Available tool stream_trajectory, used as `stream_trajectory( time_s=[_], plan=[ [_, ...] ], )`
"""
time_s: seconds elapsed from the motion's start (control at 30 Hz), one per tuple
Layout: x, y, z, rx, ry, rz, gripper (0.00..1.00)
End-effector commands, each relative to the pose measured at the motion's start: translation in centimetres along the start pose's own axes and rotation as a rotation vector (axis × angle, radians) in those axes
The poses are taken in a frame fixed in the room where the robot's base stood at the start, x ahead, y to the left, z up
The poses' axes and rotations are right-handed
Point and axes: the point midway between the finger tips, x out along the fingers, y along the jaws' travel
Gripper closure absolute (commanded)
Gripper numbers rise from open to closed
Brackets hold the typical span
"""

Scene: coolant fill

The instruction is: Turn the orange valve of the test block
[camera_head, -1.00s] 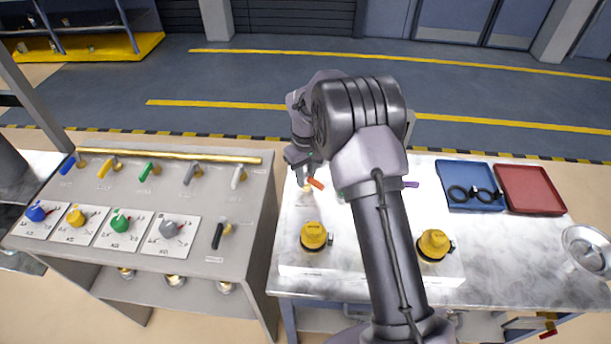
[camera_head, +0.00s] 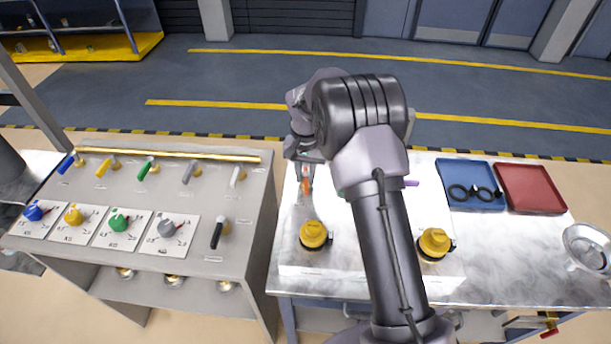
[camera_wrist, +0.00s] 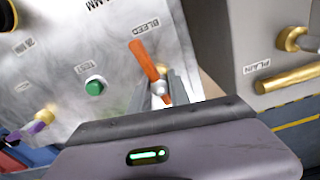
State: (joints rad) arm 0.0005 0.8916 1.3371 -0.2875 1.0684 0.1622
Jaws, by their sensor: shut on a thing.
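The orange valve (camera_head: 306,186) is a lever on the left back part of the pale test block (camera_head: 345,262). In the wrist view the orange lever (camera_wrist: 146,60) sits beside the label "BLEED", on a metal pivot. My gripper (camera_wrist: 163,88) has one finger on each side of the lever near its pivot and is shut on it. In the head view my gripper (camera_head: 306,172) is over the lever and partly covers it. The lever points roughly toward the front of the block in the head view.
Two yellow caps (camera_head: 314,235) (camera_head: 434,243) stand on the block's front. A purple lever (camera_head: 411,184) is right of my arm. The wrist view shows a green button (camera_wrist: 95,86). A grey valve panel (camera_head: 200,205) stands at left; blue (camera_head: 470,202) and red trays (camera_head: 530,190) lie at right.

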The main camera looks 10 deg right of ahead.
Motion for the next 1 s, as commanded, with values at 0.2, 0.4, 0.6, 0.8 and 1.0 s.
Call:
stream_trajectory(
  time_s=[0.2, 0.4, 0.6, 0.8, 1.0],
  plan=[
    [-0.1, -0.02, -0.08, 0.066, 0.003, -0.001, 1.0],
    [-0.11, -0.01, -0.09, 0.089, 0.003, -0.001, 1.0],
    [-0.13, -0.02, -0.09, 0.092, 0.003, -0.001, 1.0],
    [-0.13, -0.02, -0.09, 0.091, 0.003, -0.001, 0.71],
    [-0.07, 0.0, -0.05, 0.09, 0.002, -0.001, 0.55]
  ],
)
